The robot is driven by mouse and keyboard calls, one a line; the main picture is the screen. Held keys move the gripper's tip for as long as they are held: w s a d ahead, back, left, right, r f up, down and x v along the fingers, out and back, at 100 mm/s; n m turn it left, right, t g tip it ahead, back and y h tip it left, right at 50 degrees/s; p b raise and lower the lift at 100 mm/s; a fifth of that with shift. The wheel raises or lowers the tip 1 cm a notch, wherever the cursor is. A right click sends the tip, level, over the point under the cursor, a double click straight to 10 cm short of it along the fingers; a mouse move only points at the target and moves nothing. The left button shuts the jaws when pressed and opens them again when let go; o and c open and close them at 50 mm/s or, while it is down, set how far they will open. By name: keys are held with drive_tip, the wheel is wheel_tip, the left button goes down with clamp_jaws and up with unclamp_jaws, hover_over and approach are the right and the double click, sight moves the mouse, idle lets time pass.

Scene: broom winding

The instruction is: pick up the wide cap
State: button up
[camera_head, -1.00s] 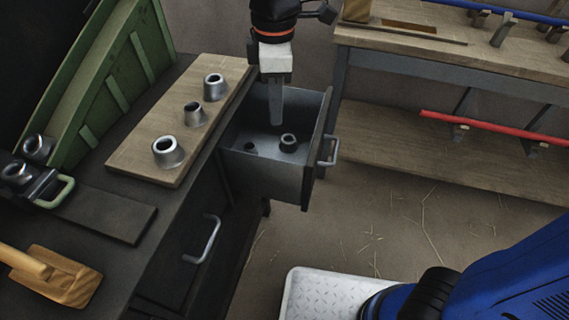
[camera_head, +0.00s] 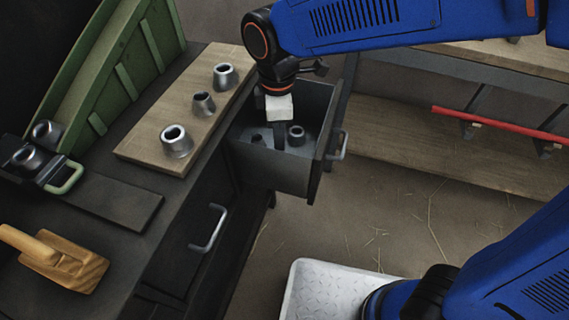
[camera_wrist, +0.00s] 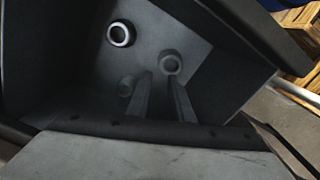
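The open drawer (camera_head: 272,175) holds grey metal caps. One cap (camera_head: 296,135) is right of my gripper (camera_head: 279,138), and a darker, small round piece (camera_head: 257,139) is left of it. In the wrist view I see a bright ring-shaped cap (camera_wrist: 121,33), another cap (camera_wrist: 170,64) just beyond my fingertips, and a dim round piece (camera_wrist: 127,85) beside the left finger. I cannot tell for sure which is the wide cap. My gripper also shows in the wrist view (camera_wrist: 158,82); its two fingers are apart, nothing visible between them, pointing down inside the drawer.
A wooden board (camera_head: 150,150) on the dark bench carries three metal caps. The drawer walls stand close around my gripper. A green ramp-like piece (camera_head: 105,75) and a wooden block (camera_head: 65,262) lie left. A workbench with a red rod (camera_head: 500,125) is right.

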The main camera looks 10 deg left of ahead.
drive_tip(key=shift+w+d+f, duration=0.1)
drive_tip(key=shift+d+f, duration=0.1)
drive_tip(key=shift+f, duration=0.7)
drive_tip(key=shift+s+d+f, duration=0.1)
drive_tip(key=shift+d+f, duration=0.1)
drive_tip(key=shift+f, duration=0.75)
drive_tip(key=shift+w+d+f, duration=0.1)
drive_tip(key=shift+d+f, duration=0.1)
drive_tip(key=shift+f, duration=0.7)
drive_tip(key=shift+c, duration=0.3)
clamp_jaws()
